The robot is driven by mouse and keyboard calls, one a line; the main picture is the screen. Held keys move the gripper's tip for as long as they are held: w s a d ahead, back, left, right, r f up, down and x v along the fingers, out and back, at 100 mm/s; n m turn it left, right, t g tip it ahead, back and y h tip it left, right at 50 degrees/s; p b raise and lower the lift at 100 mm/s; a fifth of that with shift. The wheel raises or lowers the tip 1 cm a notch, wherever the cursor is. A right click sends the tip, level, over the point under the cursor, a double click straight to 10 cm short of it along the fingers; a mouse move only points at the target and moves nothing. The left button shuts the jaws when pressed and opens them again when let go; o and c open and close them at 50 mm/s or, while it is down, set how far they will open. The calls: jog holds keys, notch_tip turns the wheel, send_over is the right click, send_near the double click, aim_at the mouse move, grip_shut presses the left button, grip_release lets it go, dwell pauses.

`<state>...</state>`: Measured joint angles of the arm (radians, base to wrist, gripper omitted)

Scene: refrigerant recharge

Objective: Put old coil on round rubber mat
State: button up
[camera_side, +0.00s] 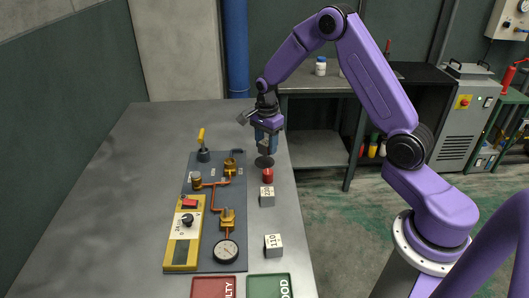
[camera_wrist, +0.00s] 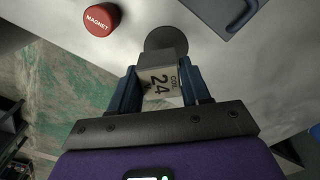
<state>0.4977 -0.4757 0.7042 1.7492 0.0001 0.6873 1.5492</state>
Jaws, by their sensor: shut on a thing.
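My gripper (camera_side: 266,140) is shut on a small block-shaped coil. In the side view the mat (camera_side: 264,161) lies on the table right below my gripper. I cannot tell whether the coil touches the mat.
A red magnet (camera_side: 268,175) stands close in front of the mat. Two pale blocks, one (camera_side: 267,196) behind the other marked 110 (camera_side: 273,245), stand nearer the front. The dark board (camera_side: 222,170) with copper piping lies left. Red (camera_side: 214,287) and green (camera_side: 269,286) trays are in front.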

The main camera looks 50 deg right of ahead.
aim_at(264, 152)
jog(key=shift+w+f, duration=0.3)
jog(key=shift+f, duration=0.05)
jog(key=shift+w+f, duration=0.15)
jog(key=shift+f, duration=1.55)
jog(key=shift+f, duration=0.1)
jog(key=o, duration=1)
jog(key=shift+f, duration=0.1)
notch_tip(264, 152, up, 11)
jog(key=shift+r, duration=0.75)
